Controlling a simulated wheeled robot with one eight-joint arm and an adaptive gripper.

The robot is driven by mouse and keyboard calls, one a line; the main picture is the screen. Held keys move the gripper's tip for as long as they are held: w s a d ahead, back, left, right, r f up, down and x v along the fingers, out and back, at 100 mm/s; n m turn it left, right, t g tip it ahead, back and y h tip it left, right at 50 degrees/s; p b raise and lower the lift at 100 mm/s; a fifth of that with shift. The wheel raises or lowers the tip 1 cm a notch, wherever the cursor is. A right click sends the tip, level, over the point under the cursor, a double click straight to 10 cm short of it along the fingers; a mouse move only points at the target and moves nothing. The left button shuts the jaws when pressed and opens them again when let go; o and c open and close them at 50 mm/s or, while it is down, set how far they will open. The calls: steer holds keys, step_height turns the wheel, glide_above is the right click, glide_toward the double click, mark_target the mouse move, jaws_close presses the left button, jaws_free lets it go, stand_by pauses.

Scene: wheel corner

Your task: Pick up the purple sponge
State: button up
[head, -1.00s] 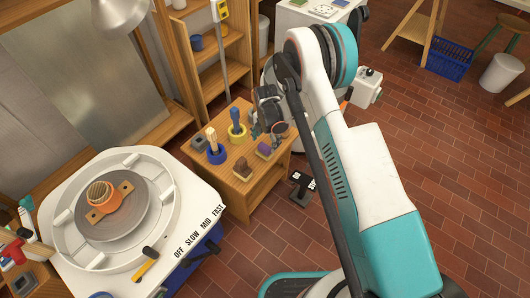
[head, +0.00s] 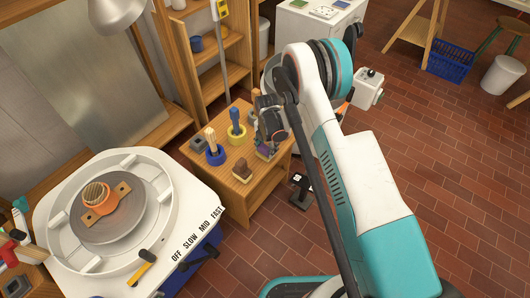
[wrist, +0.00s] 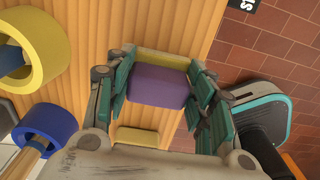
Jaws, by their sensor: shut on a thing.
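The purple sponge (wrist: 158,86) is a block with a yellowish edge, seen in the wrist view between the two teal fingers of my gripper (wrist: 160,90). The fingers press on its left and right sides. In the head view the sponge (head: 263,153) shows only in part beneath my gripper (head: 268,137), at the right side of the small wooden table (head: 236,192). I cannot tell whether the sponge touches the table top.
A yellow ring holder (head: 237,132) and a blue ring holder (head: 216,157) with tools stand left of my gripper. A brown sponge (head: 242,170) and a grey block (head: 198,144) are on the table. The potter's wheel (head: 112,208) stands front left.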

mark_target(266, 146)
steer(key=shift+r, duration=0.1)
step_height(266, 146, up, 20)
steer(key=p, duration=0.6)
steer(key=shift+p, duration=0.4)
